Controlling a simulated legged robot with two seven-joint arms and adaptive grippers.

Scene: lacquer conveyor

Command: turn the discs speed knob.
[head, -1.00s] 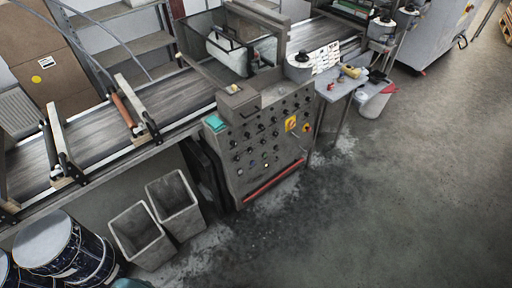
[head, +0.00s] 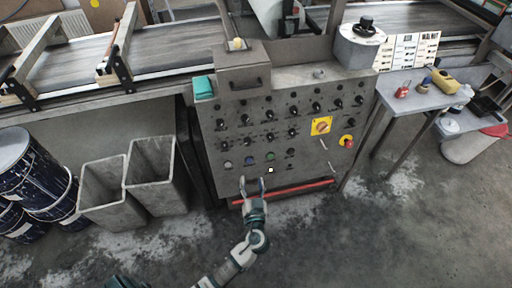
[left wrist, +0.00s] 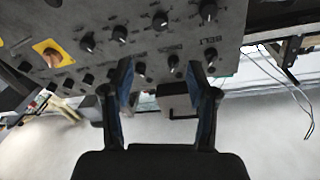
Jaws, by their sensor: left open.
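The grey control panel (head: 225,172) carries rows of black knobs, such as a top-row knob (head: 339,103). In the left wrist view it shows at a steep tilt, with several knobs and small labels. One label there seems to read BELT, beside a knob (left wrist: 208,10). I cannot tell for sure which knob is the discs speed one. My left gripper (head: 252,182) is open and empty, in front of the panel's lower part, below the knobs. In the left wrist view its two fingers (left wrist: 160,78) stand apart with a knob (left wrist: 141,69) beyond the gap. My right gripper is out of view.
Two grey bins (head: 155,180) stand left, and a side table (head: 425,92) with bottles stands right. The conveyor (head: 165,50) lies behind.

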